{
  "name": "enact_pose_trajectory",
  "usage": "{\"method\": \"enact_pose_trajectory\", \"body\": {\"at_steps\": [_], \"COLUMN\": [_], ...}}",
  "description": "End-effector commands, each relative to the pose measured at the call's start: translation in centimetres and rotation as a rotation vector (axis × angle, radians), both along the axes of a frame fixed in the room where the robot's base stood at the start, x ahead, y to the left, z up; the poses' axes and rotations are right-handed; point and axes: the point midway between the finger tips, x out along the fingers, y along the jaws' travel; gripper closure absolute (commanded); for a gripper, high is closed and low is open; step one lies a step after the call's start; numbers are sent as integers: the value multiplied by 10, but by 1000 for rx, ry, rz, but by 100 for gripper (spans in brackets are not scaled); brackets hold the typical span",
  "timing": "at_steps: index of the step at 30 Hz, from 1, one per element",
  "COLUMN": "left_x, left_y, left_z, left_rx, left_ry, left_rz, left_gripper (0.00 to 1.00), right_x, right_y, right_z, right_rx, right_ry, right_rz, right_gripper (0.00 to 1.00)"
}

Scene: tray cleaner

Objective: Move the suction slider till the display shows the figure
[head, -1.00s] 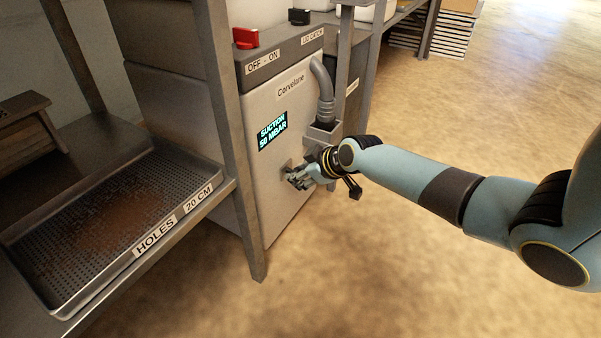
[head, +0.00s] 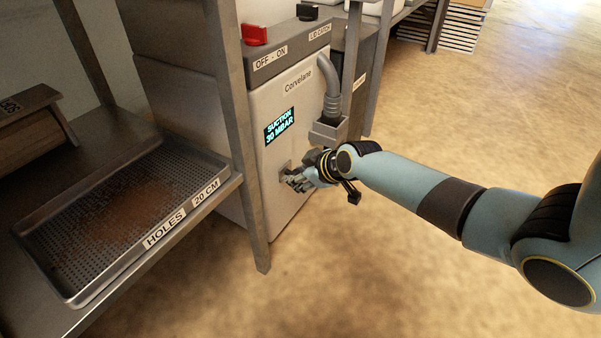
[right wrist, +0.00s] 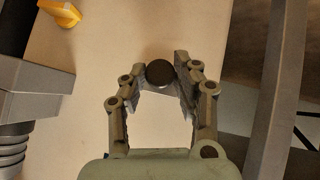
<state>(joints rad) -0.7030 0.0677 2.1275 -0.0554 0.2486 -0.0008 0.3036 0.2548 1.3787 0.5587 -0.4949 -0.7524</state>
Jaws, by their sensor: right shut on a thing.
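The white Corvelane machine (head: 291,97) stands beyond the shelf frame. Its display (head: 281,125) reads "SUCTION 30 MBAR" in cyan on black. My right gripper (head: 290,180) is at the front panel, below the display. In the right wrist view, my right gripper (right wrist: 160,76) is shut on a dark round slider knob (right wrist: 160,72), one finger on each side. In the head view the fingers mostly hide the knob and its slot. My left gripper is not in view.
A red switch (head: 254,34) labelled OFF - ON sits on the machine's top. A grey hose (head: 331,90) runs down its right side. A perforated tray (head: 205,168) with brown residue lies on the shelf at left. A metal post (head: 241,135) stands just left of the machine. Open floor lies at right.

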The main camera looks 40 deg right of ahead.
Motion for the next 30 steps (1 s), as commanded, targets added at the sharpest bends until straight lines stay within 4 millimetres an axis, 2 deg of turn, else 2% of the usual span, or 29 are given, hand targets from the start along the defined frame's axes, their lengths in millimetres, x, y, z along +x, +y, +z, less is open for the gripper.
{"method": "enact_pose_trajectory", "body": {"at_steps": [2,3,8,19,23,30], "left_x": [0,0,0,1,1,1], "left_y": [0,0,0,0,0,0], "left_z": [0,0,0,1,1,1], "left_rx": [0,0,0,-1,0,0], "left_ry": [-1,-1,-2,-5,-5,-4], "left_rz": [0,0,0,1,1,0], "left_gripper": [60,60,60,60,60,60], "right_x": [0,0,0,-5,-20,-59], "right_y": [0,0,0,-1,-4,-9], "right_z": [0,0,0,4,17,54], "right_rx": [0,0,0,-1,-3,-5], "right_ry": [0,0,0,0,0,1], "right_rz": [0,0,0,1,2,4], "right_gripper": [100,68,47,47,47,47]}}
